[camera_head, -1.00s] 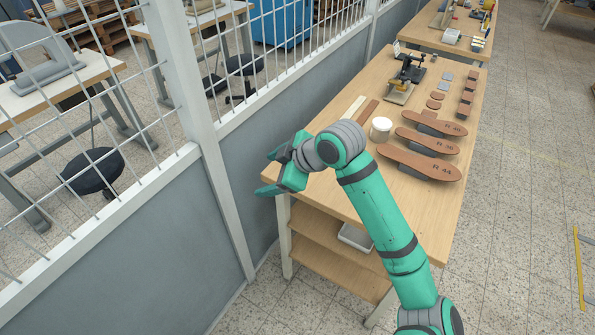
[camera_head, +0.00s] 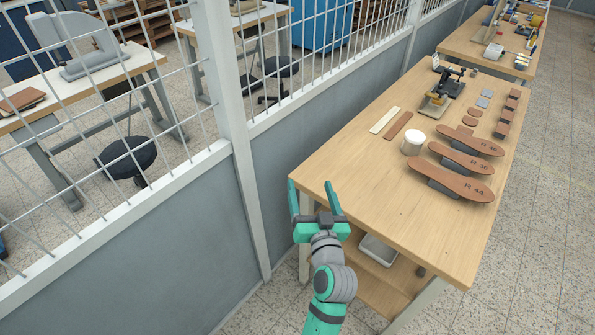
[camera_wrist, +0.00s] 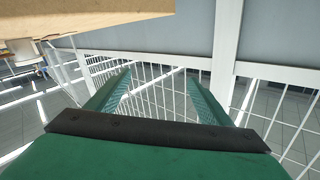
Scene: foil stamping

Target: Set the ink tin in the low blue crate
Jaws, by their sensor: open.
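A white, round, tin-like pot (camera_head: 412,142) stands upright on the wooden bench (camera_head: 375,190), left of the shoe-shaped brown pieces. It may be the ink tin; no label can be read. No low blue crate shows in either view. My gripper (camera_head: 312,188) is open and empty at the bench's near left corner, well short of the pot. In the wrist view the two fingers (camera_wrist: 159,78) stand apart with only white mesh and floor beyond them.
A mesh fence on a grey wall (camera_head: 200,215) runs along the left. Brown sole-shaped pieces (camera_head: 460,182) lie on the bench's right side. A black stamping press (camera_head: 440,92) stands farther back. A pale bin (camera_head: 379,249) sits on the shelf below. The bench's near top is bare.

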